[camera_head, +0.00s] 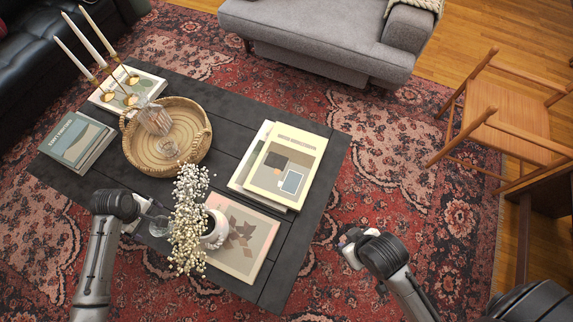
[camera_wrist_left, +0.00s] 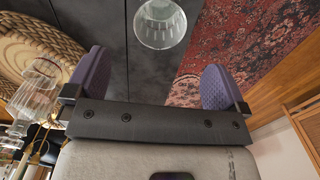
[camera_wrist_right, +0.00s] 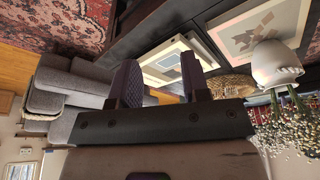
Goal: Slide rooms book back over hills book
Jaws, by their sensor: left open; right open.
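A pale yellow book (camera_head: 287,160) with dark, tan and blue squares on its cover lies on a white-edged book (camera_head: 247,158) at the table's right end. The two are offset, with the lower one showing along the left side; titles are too small to read. The stack also shows in the right wrist view (camera_wrist_right: 172,66). My right gripper (camera_head: 350,242) is open and empty, off the table's right edge, apart from the stack. My left gripper (camera_head: 143,209) is open above the table's front left, and a clear glass (camera_wrist_left: 160,22) lies ahead of its fingers.
A white vase (camera_head: 215,231) of dried flowers stands by a leaf-cover book (camera_head: 245,245). A wicker tray (camera_head: 203,150) holds glassware. Teal books (camera_head: 75,140) and a candle holder (camera_head: 122,92) are at left. A sofa (camera_head: 310,35) and chair (camera_head: 505,112) stand beyond the table.

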